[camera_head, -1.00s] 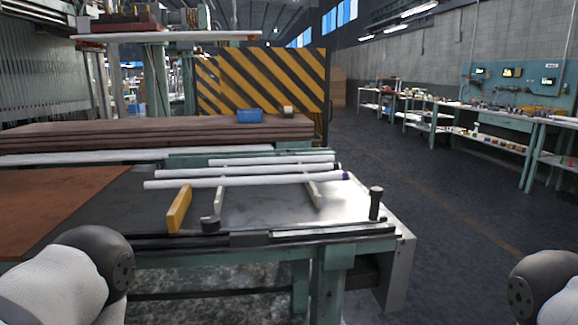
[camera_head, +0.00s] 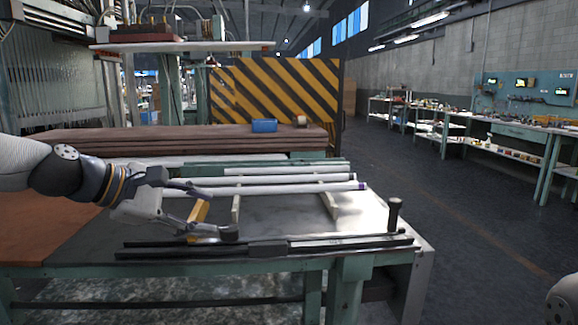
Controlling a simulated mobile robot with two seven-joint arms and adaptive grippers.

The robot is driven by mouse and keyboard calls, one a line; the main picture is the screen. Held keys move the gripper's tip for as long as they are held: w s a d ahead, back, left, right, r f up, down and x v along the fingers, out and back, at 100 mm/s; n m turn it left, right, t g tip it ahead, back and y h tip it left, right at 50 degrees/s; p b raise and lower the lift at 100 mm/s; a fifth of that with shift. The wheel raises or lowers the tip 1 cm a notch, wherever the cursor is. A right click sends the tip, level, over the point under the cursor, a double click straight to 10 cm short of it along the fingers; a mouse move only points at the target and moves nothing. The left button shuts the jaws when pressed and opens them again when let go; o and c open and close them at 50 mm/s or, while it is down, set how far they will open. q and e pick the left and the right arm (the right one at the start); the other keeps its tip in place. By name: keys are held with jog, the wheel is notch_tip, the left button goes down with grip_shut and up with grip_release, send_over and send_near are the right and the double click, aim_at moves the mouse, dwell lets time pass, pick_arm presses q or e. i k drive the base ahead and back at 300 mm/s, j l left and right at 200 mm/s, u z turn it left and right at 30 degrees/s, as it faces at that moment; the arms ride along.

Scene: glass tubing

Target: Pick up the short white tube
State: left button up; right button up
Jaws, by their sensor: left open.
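Three white tubes lie side by side across pale rails on the table. The short white tube (camera_head: 288,171) is the rearmost and looks the shortest. A slightly longer white tube (camera_head: 285,180) lies in front of it. The longest white tube (camera_head: 290,189) is nearest, with a purple right end. My left gripper (camera_head: 201,212) is open and empty at the left of the tubes, by the yellow block. Its upper finger is near the longest tube's left part and partly hides it; whether they touch I cannot tell. My right gripper is out of view.
A yellow block (camera_head: 199,212) stands at the left gripper's fingers. A dark upright post (camera_head: 394,215) stands at the table's right end. Black rails (camera_head: 270,247) run along the front edge. Brown stacked boards (camera_head: 180,140) with a blue box (camera_head: 264,126) lie behind.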

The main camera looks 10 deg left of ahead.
aim_at(276, 171)
jog(key=i, duration=1.4)
